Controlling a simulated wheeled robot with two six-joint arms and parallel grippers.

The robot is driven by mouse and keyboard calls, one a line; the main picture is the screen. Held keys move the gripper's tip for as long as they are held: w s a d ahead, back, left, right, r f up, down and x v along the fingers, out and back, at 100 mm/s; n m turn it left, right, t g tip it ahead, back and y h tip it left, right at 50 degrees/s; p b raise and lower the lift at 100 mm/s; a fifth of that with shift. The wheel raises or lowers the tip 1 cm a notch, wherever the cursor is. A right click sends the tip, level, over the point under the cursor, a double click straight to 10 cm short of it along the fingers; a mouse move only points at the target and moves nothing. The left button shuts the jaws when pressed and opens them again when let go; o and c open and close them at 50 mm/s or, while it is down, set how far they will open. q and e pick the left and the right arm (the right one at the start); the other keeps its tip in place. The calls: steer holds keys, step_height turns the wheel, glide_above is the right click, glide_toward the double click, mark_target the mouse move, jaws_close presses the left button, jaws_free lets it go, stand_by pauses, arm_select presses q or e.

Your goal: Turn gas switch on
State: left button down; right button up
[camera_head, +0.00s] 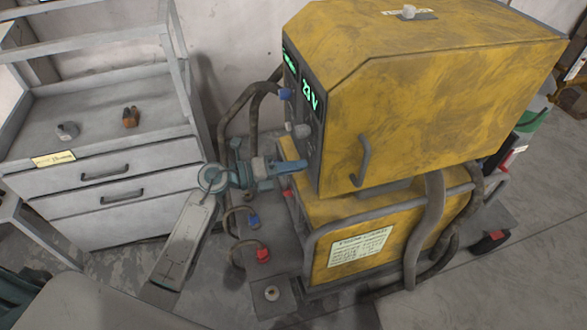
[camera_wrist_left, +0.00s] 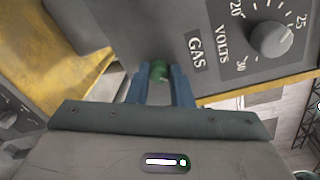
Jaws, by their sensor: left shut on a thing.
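The yellow welding machine (camera_head: 440,100) stands right of centre, its dark control panel (camera_wrist_left: 130,30) facing left. In the left wrist view a small green gas switch (camera_wrist_left: 159,70) sits beside the printed word GAS. My left gripper (camera_wrist_left: 160,88) is shut on this switch, its two blue fingers on either side of it. In the head view my left gripper (camera_head: 302,165) is at the lower part of the panel and the switch is hidden. My right gripper is not in view.
A round grey volts knob (camera_wrist_left: 271,39) is beside the GAS label. A grey drawer cabinet (camera_head: 110,150) stands left. Thick hoses (camera_head: 432,230) hang along the machine.

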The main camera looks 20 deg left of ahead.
arm_select(q)
steer(key=shift+f, duration=0.1)
stand_by(0.3)
steer(key=c, duration=1.3)
jaws_free()
steer(key=shift+c, duration=0.2)
steer(key=shift+o, duration=0.2)
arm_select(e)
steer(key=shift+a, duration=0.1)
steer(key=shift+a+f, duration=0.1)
arm_select(q)
steer(key=b+v, duration=0.3)
steer(key=v, duration=0.7)
steer(key=shift+s+a, duration=0.2)
steer(key=shift+a, duration=0.1)
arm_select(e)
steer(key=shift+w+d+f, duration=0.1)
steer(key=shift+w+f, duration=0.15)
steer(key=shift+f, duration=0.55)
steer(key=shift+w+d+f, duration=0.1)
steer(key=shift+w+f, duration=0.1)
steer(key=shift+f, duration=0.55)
